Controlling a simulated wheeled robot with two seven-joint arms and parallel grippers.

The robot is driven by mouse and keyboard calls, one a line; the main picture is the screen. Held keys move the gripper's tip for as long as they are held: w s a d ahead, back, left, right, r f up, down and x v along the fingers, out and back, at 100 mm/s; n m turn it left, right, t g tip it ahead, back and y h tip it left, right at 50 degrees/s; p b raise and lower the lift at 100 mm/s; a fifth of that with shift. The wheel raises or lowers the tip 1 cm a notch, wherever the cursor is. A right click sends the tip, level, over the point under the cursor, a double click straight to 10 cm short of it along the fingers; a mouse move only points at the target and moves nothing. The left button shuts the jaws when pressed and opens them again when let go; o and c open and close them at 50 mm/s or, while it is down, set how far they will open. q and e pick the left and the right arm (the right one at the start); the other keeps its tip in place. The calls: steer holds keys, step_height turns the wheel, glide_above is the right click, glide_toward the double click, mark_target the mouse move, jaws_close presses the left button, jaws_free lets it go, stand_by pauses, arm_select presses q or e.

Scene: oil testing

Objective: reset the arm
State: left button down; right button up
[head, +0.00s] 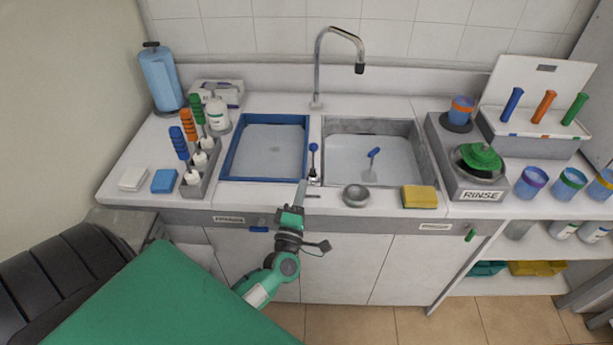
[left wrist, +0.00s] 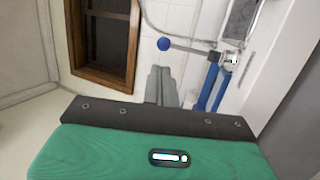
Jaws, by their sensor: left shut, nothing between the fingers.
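My left arm comes in from the lower middle of the head view. My left gripper (head: 301,192) is shut and empty, at the front edge of the counter between the two sinks. It also shows in the left wrist view (left wrist: 160,84), with its grey fingers together. A small blue-topped lever (head: 313,160) stands just beyond the fingertips in the head view. In the left wrist view a blue knob (left wrist: 163,44) on a rod shows beside the fingers; whether they touch is unclear. My right gripper is not in view.
A blue-rimmed basin (head: 233,150) and a grey-rimmed sink (head: 428,165) with a tap (head: 316,75) lie behind the gripper. A metal bowl (head: 356,195) and a yellow sponge (head: 419,197) sit to its right. A rack with colored-handled brushes (head: 203,170) stands left; the rinse unit (head: 480,196) stands right.

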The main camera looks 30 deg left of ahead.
arm_select(q)
steer(key=b+v, duration=0.1)
steer(key=v, duration=0.4)
steer(key=shift+w, duration=0.1)
steer(key=d+f+m+g+h, duration=0.35)
steer(key=f+m+h, duration=0.4)
steer(key=f, duration=1.35)
steer(key=s+d+f+m+g, duration=0.2)
steer(key=s+f+m+g, duration=0.15)
steer(key=f, duration=0.55)
steer(key=s+d+f+m+g, duration=0.15)
steer(key=s+f+m, duration=0.3)
steer(key=f, duration=0.45)
steer(key=s+f+m+g, duration=0.2)
steer(key=s+f, duration=0.4)
steer(key=s, duration=0.4)
steer(key=s+f+m+g, duration=0.3)
steer(key=s+f+g, duration=0.2)
steer(key=s, duration=0.6)
steer(key=s+a+f+m+g, duration=0.1)
steer(key=s+f+m+g, duration=0.2)
steer(key=s+f, duration=0.6)
steer(key=shift+s+g, duration=0.55)
steer(key=shift+s, duration=0.3)
steer(key=shift+a+f, duration=0.1)
